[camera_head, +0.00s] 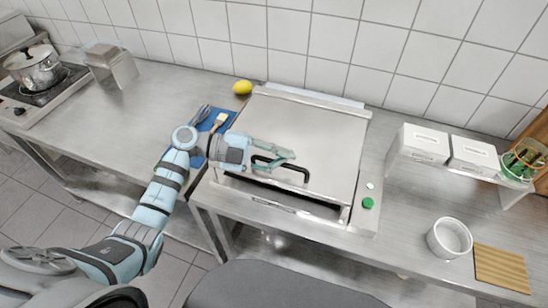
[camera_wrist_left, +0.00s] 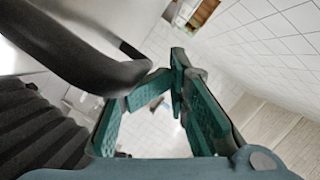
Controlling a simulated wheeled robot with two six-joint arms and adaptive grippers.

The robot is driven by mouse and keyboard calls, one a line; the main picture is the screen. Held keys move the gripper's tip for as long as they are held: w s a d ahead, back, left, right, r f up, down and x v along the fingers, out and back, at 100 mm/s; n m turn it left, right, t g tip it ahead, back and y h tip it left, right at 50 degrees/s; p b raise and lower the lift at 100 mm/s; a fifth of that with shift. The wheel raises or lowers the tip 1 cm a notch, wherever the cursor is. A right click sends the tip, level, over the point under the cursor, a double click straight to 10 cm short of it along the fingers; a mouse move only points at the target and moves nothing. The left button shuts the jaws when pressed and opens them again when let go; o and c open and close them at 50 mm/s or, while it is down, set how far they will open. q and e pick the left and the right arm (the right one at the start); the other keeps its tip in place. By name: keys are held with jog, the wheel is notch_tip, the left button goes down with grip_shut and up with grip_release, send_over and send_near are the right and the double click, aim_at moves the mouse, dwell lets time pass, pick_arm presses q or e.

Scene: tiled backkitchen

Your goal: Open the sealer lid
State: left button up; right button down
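The sealer (camera_head: 250,193) is a wide steel box on the counter. Its flat steel lid (camera_head: 310,130) lies down, with a dark looped handle (camera_head: 298,181) along the front edge. My left gripper (camera_head: 288,155) is above the front left of the lid, close to the handle. Its teal fingers (camera_wrist_left: 177,75) meet at the tips in the left wrist view, with nothing seen held between them. The dark handle (camera_wrist_left: 95,50) passes beside the fingers there, not between them. Whether it touches them I cannot tell. My right gripper is out of view.
A green button (camera_head: 368,203) sits on the sealer's right front. A lemon (camera_head: 242,87) and a brush (camera_head: 219,121) on a blue mat lie left of it. White boxes (camera_head: 423,143), a white bowl (camera_head: 449,238) and a wooden board (camera_head: 501,268) stand right. The left counter is mostly clear.

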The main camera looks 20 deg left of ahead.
aim_at(255, 172)
pick_arm(q)
jog(key=shift+s+a+f, duration=0.1)
jog(key=shift+f, duration=0.1)
jog(key=v, duration=0.3)
jog(key=p+v, duration=0.1)
jog(key=v, duration=0.2)
jog(key=shift+a, duration=0.35)
jog(key=shift+s+a+r, duration=0.1)
jog(key=shift+a+r, duration=0.1)
jog(key=shift+a, duration=0.5)
jog(key=v, duration=0.8)
jog(key=shift+a+b, duration=0.25)
jog(key=shift+b, duration=0.1)
jog(key=shift+s, duration=0.15)
